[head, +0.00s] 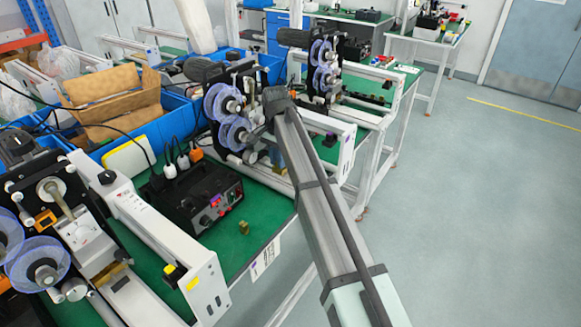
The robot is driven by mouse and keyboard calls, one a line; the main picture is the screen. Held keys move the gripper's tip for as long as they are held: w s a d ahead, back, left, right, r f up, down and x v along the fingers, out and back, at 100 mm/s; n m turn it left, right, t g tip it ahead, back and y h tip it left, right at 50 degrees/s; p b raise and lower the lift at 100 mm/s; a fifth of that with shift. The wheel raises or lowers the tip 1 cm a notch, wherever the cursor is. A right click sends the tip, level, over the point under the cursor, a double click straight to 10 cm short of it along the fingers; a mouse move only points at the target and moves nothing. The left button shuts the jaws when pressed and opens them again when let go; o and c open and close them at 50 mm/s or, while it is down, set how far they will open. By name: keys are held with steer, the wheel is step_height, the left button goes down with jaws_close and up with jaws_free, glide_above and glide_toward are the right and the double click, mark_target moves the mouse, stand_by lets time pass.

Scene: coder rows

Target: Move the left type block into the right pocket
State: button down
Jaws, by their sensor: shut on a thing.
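My arm reaches from the bottom right up to the middle coder machine (232,115). My gripper (261,130) is at the arm's far end, in front of that machine's blue reels. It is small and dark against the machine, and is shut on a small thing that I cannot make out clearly. A small brass-coloured block (244,228) stands on the green table top (262,208), right of the black control box, apart from my gripper. The pockets cannot be told apart in this view; my arm covers part of the machine.
A black control box (203,199) with a red display stands on the table. A white coder arm (165,240) runs along the near left, beside another reel machine (40,235). Blue bins (170,127) with cardboard stand behind. The floor at right is clear.

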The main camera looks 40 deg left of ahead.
steer(key=shift+r, duration=0.1)
steer(key=shift+r, duration=2.1)
steer(key=w+r, duration=0.3)
steer(key=w, duration=0.2)
steer(key=shift+w+f, duration=0.1)
steer(key=shift+f, duration=2.4)
steer(key=shift+f, duration=0.65)
steer(key=c, duration=0.9)
jaws_free()
steer(key=shift+c, duration=0.2)
